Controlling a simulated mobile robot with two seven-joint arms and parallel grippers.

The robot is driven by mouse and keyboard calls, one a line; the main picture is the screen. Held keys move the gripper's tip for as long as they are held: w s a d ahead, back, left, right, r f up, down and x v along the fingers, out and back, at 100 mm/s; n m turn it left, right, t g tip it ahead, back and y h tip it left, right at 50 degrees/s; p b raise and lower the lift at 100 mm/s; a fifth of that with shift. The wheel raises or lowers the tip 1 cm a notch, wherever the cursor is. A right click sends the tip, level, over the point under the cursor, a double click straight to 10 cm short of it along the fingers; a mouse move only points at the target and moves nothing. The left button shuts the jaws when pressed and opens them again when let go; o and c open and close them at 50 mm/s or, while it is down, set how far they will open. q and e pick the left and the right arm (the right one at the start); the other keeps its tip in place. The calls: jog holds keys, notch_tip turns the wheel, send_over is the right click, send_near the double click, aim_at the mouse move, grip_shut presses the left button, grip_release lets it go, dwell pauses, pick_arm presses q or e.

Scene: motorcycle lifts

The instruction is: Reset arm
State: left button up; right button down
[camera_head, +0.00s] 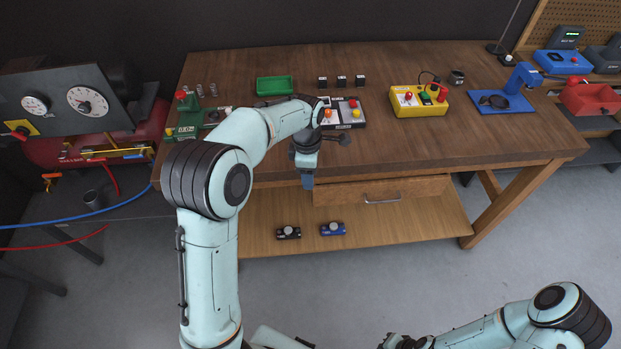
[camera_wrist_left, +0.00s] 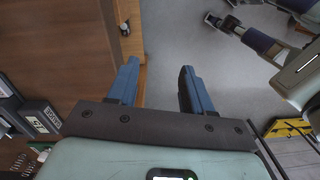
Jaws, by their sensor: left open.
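My left arm reaches up from the bottom of the head view and bends over the front edge of the workbench. My left gripper (camera_head: 307,181) hangs downward in front of the bench edge, above the lower shelf. In the left wrist view its two blue fingers (camera_wrist_left: 159,85) stand apart with nothing between them, so it is open and empty. My right arm (camera_head: 500,325) lies low at the bottom right of the head view, pointing left. Its end is dark and partly cut off by the frame edge, and its fingers cannot be made out.
The wooden workbench (camera_head: 452,150) holds a green tray (camera_head: 274,86), a yellow button box (camera_head: 419,101), a dark button panel (camera_head: 343,113) and a blue stand (camera_head: 502,101). A drawer (camera_head: 420,188) is closed below. Two small devices (camera_head: 333,229) lie on the lower shelf. Grey floor is clear in front.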

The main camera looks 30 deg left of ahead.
pick_arm(q)
jog(key=shift+s+d, duration=0.1)
jog(key=shift+f, duration=0.15)
dwell(0.4)
jog(key=s+d+f+m+h, duration=0.15)
jog(key=s+f+m, duration=0.25)
jog(key=f, duration=0.6)
jog(key=s+d+f+m, duration=0.3)
jog(key=s+f+m, duration=0.1)
jog(key=f, duration=0.7)
jog(key=s+d+f+m+h, duration=0.1)
jog(key=s+d+f+m, duration=0.2)
jog(key=s, duration=0.6)
jog(key=s+d+f+m+h, duration=0.1)
jog(key=s+d+f+m, duration=0.2)
jog(key=s+f+m, duration=0.4)
jog(key=shift+s+d, duration=0.3)
jog(key=shift+s, duration=0.65)
